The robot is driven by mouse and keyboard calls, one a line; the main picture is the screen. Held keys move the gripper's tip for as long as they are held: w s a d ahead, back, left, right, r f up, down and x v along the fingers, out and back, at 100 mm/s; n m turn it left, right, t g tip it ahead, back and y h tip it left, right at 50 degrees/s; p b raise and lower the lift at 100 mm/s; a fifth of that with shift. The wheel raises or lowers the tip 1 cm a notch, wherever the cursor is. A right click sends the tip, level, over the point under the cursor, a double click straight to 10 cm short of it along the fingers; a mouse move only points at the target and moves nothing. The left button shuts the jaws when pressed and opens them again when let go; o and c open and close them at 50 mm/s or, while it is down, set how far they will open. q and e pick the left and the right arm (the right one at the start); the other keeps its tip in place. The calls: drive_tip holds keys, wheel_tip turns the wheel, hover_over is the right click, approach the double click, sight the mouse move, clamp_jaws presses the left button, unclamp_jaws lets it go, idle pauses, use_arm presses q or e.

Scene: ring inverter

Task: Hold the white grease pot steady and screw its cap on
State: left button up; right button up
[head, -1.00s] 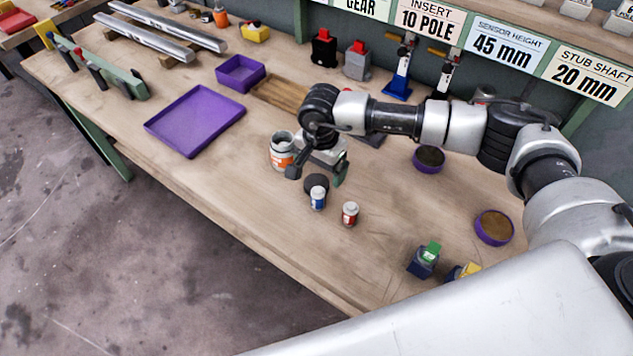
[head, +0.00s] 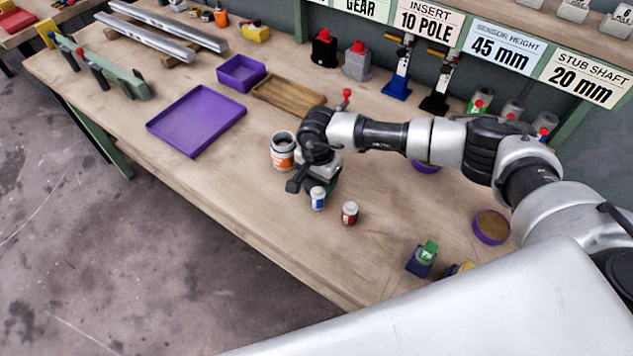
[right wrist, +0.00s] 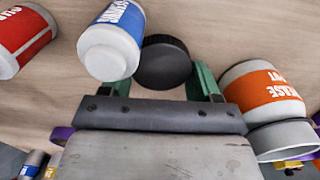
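The white grease pot (head: 283,152) with an orange label stands upright and open on the bench, left of my right gripper (head: 320,184). It also shows at the right of the right wrist view (right wrist: 264,92). The black round cap (right wrist: 163,62) lies on the bench. In the right wrist view my right gripper (right wrist: 160,78) is open, with its green fingers to either side of the cap and gaps between. My left gripper is not in view.
A white bottle with a blue label (head: 318,198) stands very close to my right gripper. A red-labelled bottle (head: 349,213) stands to its right. A purple tray (head: 197,121) lies to the left.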

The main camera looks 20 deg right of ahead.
drive_tip(key=c, duration=0.4)
drive_tip(key=shift+o, duration=0.2)
wheel_tip(320, 180, up, 9)
drive_tip(key=shift+b, duration=0.85)
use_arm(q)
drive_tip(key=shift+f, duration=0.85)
use_arm(e)
drive_tip(key=shift+r, duration=0.5)
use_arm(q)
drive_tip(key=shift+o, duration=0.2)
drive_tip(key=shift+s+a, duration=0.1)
